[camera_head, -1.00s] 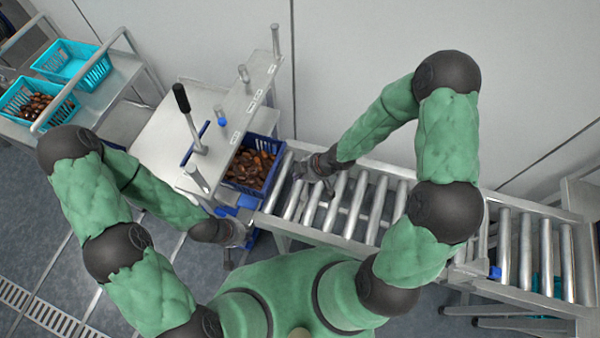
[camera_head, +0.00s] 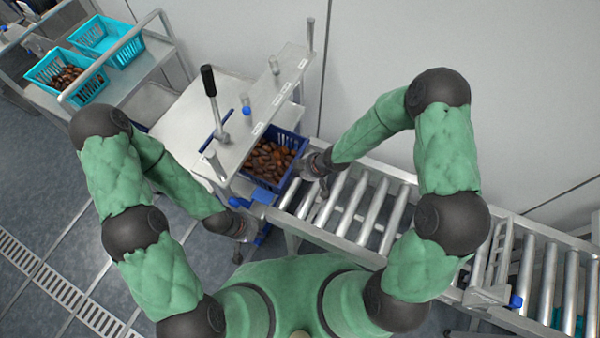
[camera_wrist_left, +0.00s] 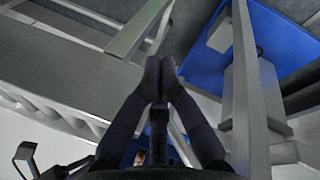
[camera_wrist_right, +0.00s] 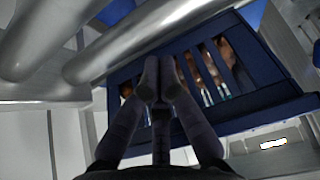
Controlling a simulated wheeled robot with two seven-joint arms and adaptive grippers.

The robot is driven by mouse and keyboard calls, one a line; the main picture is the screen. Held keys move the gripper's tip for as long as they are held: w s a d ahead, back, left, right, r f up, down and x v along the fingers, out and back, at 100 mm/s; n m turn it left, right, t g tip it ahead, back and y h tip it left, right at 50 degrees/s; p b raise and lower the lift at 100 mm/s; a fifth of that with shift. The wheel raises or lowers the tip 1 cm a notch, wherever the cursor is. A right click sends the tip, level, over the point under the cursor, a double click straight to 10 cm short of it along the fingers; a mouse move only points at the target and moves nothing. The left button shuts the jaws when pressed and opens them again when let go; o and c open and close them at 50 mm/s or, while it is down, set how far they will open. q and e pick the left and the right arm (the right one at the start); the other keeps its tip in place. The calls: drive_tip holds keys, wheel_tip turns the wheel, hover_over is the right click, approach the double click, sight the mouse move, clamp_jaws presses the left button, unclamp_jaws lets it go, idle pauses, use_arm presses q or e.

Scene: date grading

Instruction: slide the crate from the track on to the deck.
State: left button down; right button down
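The dark blue crate (camera_head: 258,179), full of brown dates, sits at the left end of the roller track (camera_head: 345,222), beside the pale deck (camera_head: 178,118) and partly under a raised shelf. My right gripper (camera_head: 320,184) is at the crate's track-side end. In the right wrist view its fingers (camera_wrist_right: 160,82) are together, in front of the crate's slatted wall (camera_wrist_right: 255,118); whether they touch it I cannot tell. My left gripper (camera_head: 240,246) is low, below and left of the crate and apart from it. Its fingers (camera_wrist_left: 160,78) are together with nothing between them.
The raised shelf (camera_head: 262,118) has small cups on it, and a black-handled lever (camera_head: 210,90) stands beside it. A blue part (camera_head: 262,196) is at the track's near left corner. A trolley (camera_head: 150,62) with teal baskets (camera_head: 120,52) stands at upper left.

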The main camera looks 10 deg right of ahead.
sight(260, 157)
drive_tip(key=shift+a, duration=0.1)
drive_tip(key=w+a+p, duration=0.1)
drive_tip(key=w+a, duration=0.1)
drive_tip(key=a, duration=0.1)
drive_tip(key=w+a+p, duration=0.1)
drive_tip(key=w+a, duration=0.1)
drive_tip(key=a, duration=0.2)
drive_tip(key=w+a+p, duration=0.1)
drive_tip(key=w+a, duration=0.2)
drive_tip(key=shift+a+r, duration=0.15)
drive_tip(key=shift+a, duration=0.15)
drive_tip(key=shift+w+a, duration=0.45)
drive_tip(key=shift+a, duration=0.15)
